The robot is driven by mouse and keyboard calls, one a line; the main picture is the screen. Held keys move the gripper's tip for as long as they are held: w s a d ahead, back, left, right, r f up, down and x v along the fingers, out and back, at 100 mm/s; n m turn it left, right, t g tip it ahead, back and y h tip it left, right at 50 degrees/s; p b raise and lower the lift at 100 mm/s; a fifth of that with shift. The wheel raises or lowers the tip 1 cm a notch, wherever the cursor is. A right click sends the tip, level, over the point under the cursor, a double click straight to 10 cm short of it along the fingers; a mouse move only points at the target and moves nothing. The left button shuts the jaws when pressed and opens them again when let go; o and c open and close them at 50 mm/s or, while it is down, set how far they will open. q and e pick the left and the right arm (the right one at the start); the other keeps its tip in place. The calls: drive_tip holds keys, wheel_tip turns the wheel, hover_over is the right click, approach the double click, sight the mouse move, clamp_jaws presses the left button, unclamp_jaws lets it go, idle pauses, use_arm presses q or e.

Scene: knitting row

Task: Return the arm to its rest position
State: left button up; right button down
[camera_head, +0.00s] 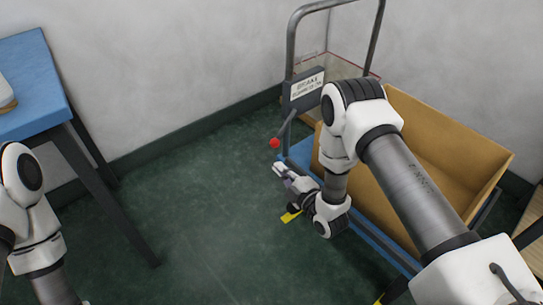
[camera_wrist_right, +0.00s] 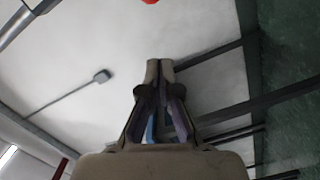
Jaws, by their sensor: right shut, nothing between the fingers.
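My right arm comes in from the right in the head view and bends down in front of a blue cart. My right gripper (camera_head: 281,170) points left, beside the cart's near left corner and below a red knob (camera_head: 275,143). In the right wrist view the fingers of this gripper (camera_wrist_right: 154,68) are together with nothing between them. My left arm shows at the left edge of the head view, beside a blue table; its gripper is out of the picture.
The cart (camera_head: 365,232) carries an open cardboard box (camera_head: 455,150) and has a grey handle (camera_head: 290,45) with a brake sign (camera_head: 305,88). The blue table (camera_head: 35,75) stands at the left with a white object on it. Green floor (camera_head: 190,220) between them is clear.

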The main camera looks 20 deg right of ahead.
drive_tip(key=shift+v, duration=0.9)
drive_tip(key=shift+a+r, duration=0.15)
drive_tip(key=shift+r, duration=0.05)
drive_tip(key=s+d+f+m+g+h, duration=0.15)
drive_tip(key=s+f+m+g, duration=0.3)
drive_tip(key=s, duration=0.65)
drive_tip(key=s+f+m+g+h, duration=0.2)
drive_tip(key=s+f+m+g, duration=0.3)
drive_tip(key=s, duration=0.5)
drive_tip(key=s+d+f+m+g+h, duration=0.1)
drive_tip(key=s+f+m+g, duration=0.2)
drive_tip(key=s+m+g, duration=0.55)
wheel_tip(320, 180, up, 21)
drive_tip(key=s+n+t+p, duration=0.1)
drive_tip(key=s+p, duration=0.1)
drive_tip(key=p, duration=2)
drive_tip(key=shift+s+n, duration=0.3)
drive_tip(key=shift+s, duration=0.1)
